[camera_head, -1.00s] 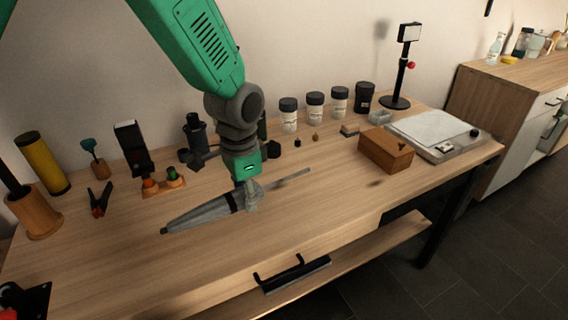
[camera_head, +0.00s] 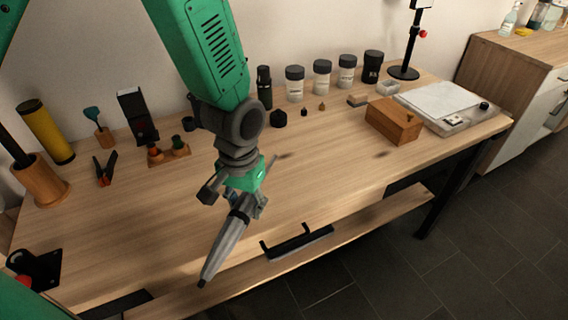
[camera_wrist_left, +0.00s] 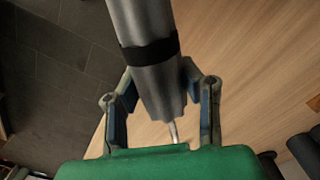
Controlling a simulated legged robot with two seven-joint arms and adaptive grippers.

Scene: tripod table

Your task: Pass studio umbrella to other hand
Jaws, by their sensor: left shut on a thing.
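The folded studio umbrella (camera_head: 224,247) is grey with a dark band and a thin shaft. My left gripper (camera_head: 243,205) is shut on it near the band and holds it above the front part of the table. Its narrow tip points toward the lower left, past the table's front edge in the head view. In the left wrist view the umbrella (camera_wrist_left: 144,20) runs between the two fingers (camera_wrist_left: 160,95), with the black band just beyond them. My right gripper is not in view; a green piece of my own body shows at the lower left.
The wooden table (camera_head: 330,150) has clear room in the middle. A wooden box (camera_head: 393,121), several dark-lidded jars (camera_head: 295,84) and a light stand (camera_head: 404,72) are at the back right. A wooden holder (camera_head: 40,182), a yellow roll (camera_head: 46,132) and a clamp (camera_head: 105,168) are at the left.

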